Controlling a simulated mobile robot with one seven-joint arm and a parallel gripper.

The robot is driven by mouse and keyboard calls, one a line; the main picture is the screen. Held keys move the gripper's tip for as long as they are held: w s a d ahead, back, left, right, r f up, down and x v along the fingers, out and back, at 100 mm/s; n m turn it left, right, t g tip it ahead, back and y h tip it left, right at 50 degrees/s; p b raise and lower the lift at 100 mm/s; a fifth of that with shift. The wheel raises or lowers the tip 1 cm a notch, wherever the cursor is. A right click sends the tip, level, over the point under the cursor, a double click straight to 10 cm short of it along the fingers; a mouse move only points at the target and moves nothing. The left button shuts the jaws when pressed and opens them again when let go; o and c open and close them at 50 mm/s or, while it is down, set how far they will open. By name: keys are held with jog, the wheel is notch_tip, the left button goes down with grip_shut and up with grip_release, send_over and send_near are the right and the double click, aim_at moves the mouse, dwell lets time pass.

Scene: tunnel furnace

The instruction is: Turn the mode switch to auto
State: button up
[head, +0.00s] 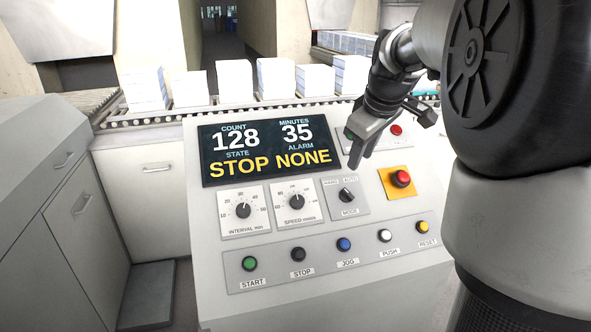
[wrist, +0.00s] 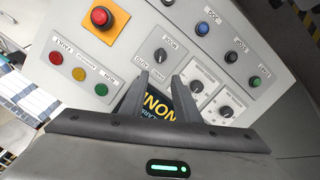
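The mode switch (head: 347,195) is a small black rotary knob on a grey plate marked HAND on the left and AUTO on the right. Its exact pointing is too small to tell. It also shows in the wrist view (wrist: 161,55), just ahead of the fingertips. My gripper (head: 361,155) hangs above the panel, over the right edge of the display and up from the switch. In the wrist view my gripper (wrist: 167,77) has its two fingers apart with nothing between them. It does not touch the switch.
The display (head: 268,148) reads STOP and NONE. A red emergency button (head: 401,178) on a yellow plate sits right of the switch. Interval (head: 243,210) and speed (head: 297,202) dials lie left. Push buttons, including the blue JOG (head: 344,244), line the lower panel. Paper stacks (head: 235,81) stand behind.

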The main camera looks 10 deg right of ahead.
aim_at(347, 191)
jog(key=b+x, duration=0.1)
jog(key=x, duration=1.4)
jog(key=shift+f, duration=0.2)
jog(key=shift+c, duration=0.2)
grip_shut()
